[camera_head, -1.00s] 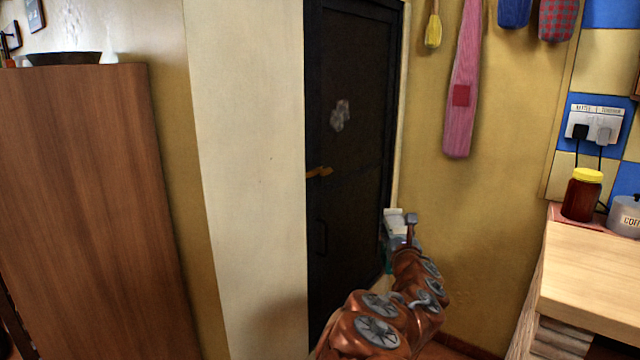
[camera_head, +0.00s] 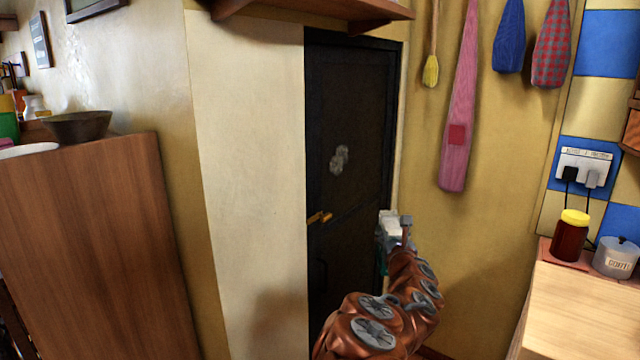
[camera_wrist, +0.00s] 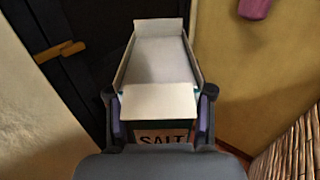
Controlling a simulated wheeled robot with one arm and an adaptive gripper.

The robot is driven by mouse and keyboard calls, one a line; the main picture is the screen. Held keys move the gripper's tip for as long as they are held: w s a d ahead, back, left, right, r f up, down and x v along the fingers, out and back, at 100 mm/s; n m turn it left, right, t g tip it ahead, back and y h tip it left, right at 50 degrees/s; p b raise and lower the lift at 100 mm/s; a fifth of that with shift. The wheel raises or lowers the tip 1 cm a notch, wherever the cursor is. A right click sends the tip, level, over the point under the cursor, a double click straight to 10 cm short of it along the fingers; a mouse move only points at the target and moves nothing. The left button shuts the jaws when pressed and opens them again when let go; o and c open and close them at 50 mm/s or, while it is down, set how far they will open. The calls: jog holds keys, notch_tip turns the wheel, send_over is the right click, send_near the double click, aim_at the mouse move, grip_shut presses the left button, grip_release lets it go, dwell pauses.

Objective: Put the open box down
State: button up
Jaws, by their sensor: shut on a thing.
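The open box (camera_wrist: 162,62) fills the middle of the wrist view. Its pale flaps are spread, its inside looks white, and the word SALT shows on its near side. My gripper (camera_wrist: 160,112) is shut on it, with a finger on each side. In the head view the box (camera_head: 389,226) is small and white beyond the end of my arm, held in the air in front of the dark door. My gripper (camera_head: 396,242) is mostly hidden there by my arm.
A wooden counter (camera_head: 580,312) stands at right, bearing a yellow-lidded jar (camera_head: 571,236) and a grey canister (camera_head: 615,258). Its near top is clear. A tall brown cabinet (camera_head: 90,240) at left bears a dark bowl (camera_head: 77,126). A dark door (camera_head: 350,130) stands behind my arm.

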notch_tip(320, 180, up, 7)
jog(key=p, duration=0.5)
jog(key=shift+f, duration=0.1)
